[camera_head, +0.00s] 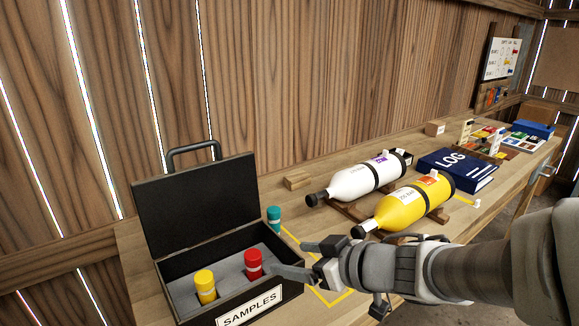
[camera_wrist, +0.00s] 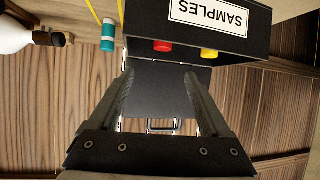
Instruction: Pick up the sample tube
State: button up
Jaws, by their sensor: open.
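A teal sample tube (camera_head: 274,218) stands on the bench just right of the black samples case (camera_head: 195,196). In the wrist view the teal tube (camera_wrist: 108,36) is at the upper left, outside my fingers and apart from them. A red tube (camera_head: 253,264) and a yellow tube (camera_head: 205,286) sit in the grey insert of the open case; their caps (camera_wrist: 162,46) also show in the wrist view. My gripper (camera_head: 289,258) is open and empty, near the right side of the case and in front of the teal tube. Its fingers (camera_wrist: 158,82) are spread apart.
A white bottle (camera_head: 352,182) and a yellow bottle (camera_head: 405,207) lie on wooden cradles to the right. A small wooden block (camera_head: 298,180) lies behind the teal tube. Yellow tape (camera_head: 332,302) marks the bench under my gripper. The case lid stands open at the back. A blue log book (camera_head: 455,168) is farther right.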

aim_at(245, 254)
jog(key=p+x, duration=0.4)
jog(key=shift+a, duration=0.3)
jog(key=b+x, duration=0.1)
jog(key=x, duration=0.2)
jog(key=b+x, duration=0.2)
jog(key=x, duration=0.2)
jog(key=shift+f, duration=0.4)
jog(key=shift+b+x, duration=1.4)
jog(key=shift+x, duration=1.5)
jog(key=shift+s, duration=0.1)
jog(key=shift+c, duration=0.3)
grip_shut()
